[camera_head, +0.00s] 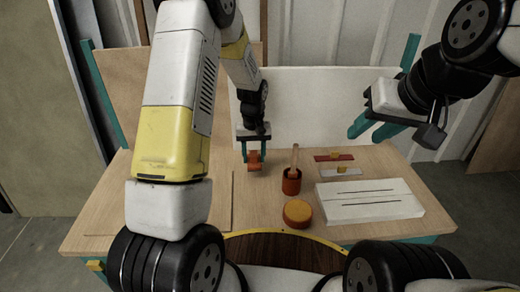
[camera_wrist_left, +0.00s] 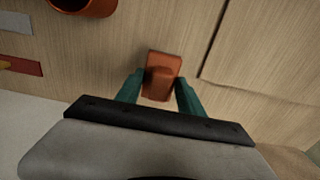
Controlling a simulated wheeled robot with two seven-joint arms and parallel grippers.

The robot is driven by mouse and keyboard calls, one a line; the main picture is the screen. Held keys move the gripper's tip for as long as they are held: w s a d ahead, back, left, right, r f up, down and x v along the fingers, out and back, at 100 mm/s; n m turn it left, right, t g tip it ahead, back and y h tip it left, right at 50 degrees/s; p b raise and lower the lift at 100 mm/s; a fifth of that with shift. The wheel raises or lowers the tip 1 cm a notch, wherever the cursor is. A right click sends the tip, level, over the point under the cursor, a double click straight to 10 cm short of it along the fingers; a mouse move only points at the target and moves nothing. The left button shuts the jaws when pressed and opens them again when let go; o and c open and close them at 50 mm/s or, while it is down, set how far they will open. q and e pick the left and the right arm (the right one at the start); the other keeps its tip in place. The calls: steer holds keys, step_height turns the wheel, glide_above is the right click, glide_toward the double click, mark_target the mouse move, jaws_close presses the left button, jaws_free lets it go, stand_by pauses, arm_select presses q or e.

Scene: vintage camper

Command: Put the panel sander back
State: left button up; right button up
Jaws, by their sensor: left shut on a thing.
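The small orange block, which I take to be the panel sander (camera_head: 254,162), is at the back middle of the wooden workbench. My left gripper (camera_head: 253,151) comes down over it from above, its teal fingers shut on its sides. In the left wrist view the orange sander (camera_wrist_left: 163,68) sits between the fingertips (camera_wrist_left: 158,92). Whether it touches the bench or hangs just above it I cannot tell. My right gripper (camera_head: 374,128) is raised over the bench's right side, its teal fingers apart and nothing between them.
An orange pot (camera_head: 291,186) with a wooden handle and a round orange-yellow tin (camera_head: 297,212) stand right of the sander. Red (camera_head: 322,157) and grey (camera_head: 333,172) flat tools lie behind a white slotted block (camera_head: 370,207). A thin wooden board (camera_head: 105,215) lies left. A white panel (camera_head: 315,100) stands behind.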

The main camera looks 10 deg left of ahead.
mark_target(254, 163)
arm_select(q)
steer(key=shift+w+f, duration=0.15)
steer(key=shift+f, duration=1.65)
steer(key=shift+f, duration=0.1)
steer(key=o, duration=1.5)
steer(key=shift+c, duration=0.2)
